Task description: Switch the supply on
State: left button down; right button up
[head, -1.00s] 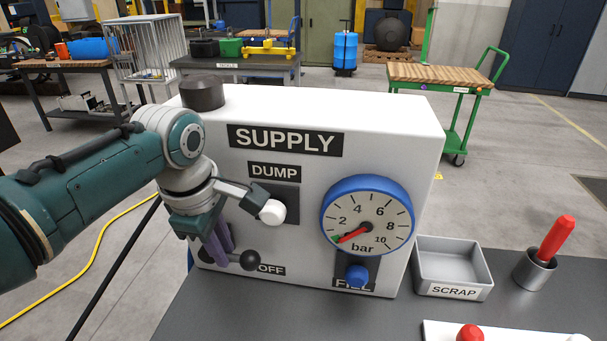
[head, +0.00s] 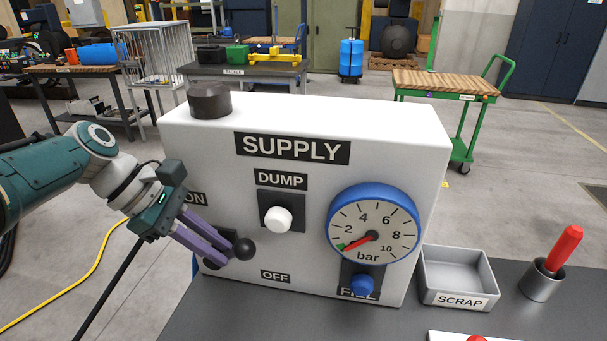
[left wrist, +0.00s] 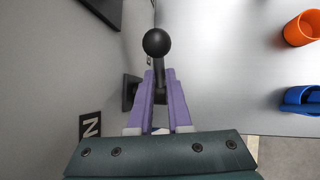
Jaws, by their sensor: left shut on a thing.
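The white supply box (head: 390,140) stands on the grey table and carries SUPPLY, DUMP, ON, OFF and FILL labels. My left gripper (head: 230,250) is shut on the black ball-ended lever (head: 244,249) at the box's lower left. The lever lies between the ON label (head: 197,199) and the OFF label (head: 275,276). In the left wrist view the purple fingers close around the lever's stem, with the black ball (left wrist: 157,42) beyond their tips. The gauge (head: 373,235) has its red needle near the low end. My right gripper is not in view.
A white DUMP knob (head: 278,219) and a blue FILL knob (head: 361,285) stick out of the box front. A grey SCRAP tray (head: 457,275) and a cup (head: 541,280) holding a red-handled thing stand right of the box.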

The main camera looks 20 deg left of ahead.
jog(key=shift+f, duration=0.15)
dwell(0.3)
pick_arm(q)
jog(key=c, duration=0.8)
grip_release()
jog(key=shift+c, duration=0.2)
jog(key=p+v, duration=0.3)
jog(key=v, duration=0.7)
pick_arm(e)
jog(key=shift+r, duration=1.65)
pick_arm(q)
jog(key=shift+a+f, duration=0.1)
